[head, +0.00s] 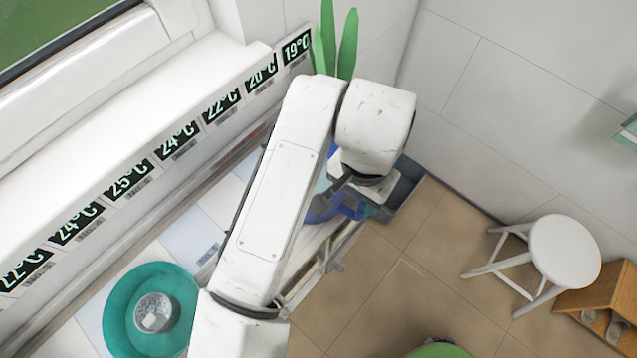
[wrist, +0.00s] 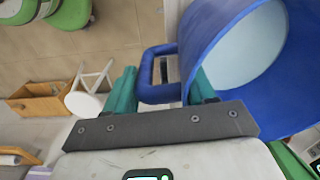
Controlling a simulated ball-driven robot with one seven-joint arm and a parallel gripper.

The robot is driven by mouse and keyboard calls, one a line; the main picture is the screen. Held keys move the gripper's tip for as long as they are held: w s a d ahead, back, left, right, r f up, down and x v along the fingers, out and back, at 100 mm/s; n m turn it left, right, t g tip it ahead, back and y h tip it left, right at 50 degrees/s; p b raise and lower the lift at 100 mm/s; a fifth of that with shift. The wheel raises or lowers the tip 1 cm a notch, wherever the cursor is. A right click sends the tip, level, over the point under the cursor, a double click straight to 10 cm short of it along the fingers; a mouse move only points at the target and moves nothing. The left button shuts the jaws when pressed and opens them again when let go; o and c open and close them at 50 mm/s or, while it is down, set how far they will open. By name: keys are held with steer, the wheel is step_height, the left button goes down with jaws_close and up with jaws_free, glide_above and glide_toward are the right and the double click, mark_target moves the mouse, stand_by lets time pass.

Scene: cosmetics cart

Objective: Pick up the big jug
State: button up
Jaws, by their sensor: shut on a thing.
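The big jug (wrist: 235,75) is blue with a pale inside. It fills the upper right of the wrist view, with its round mouth facing the camera. Its square loop handle (wrist: 146,92) sits between the two teal fingers of my gripper (wrist: 162,88). My gripper is shut on the jug at the handle. In the head view, blue parts of the jug (head: 350,207) show below the end of my arm. My arm hides most of the jug and the fingers there, so I cannot tell whether it is clear of the cart.
A cart with a grey tray end (head: 403,188) lies under my gripper. A teal basin (head: 118,312) holds a metal bowl at lower left. A white stool (head: 564,250) and wooden box (head: 600,303) stand right. Temperature signs line the wall ledge.

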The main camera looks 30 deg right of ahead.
jaws_close()
steer(key=shift+r, duration=0.25)
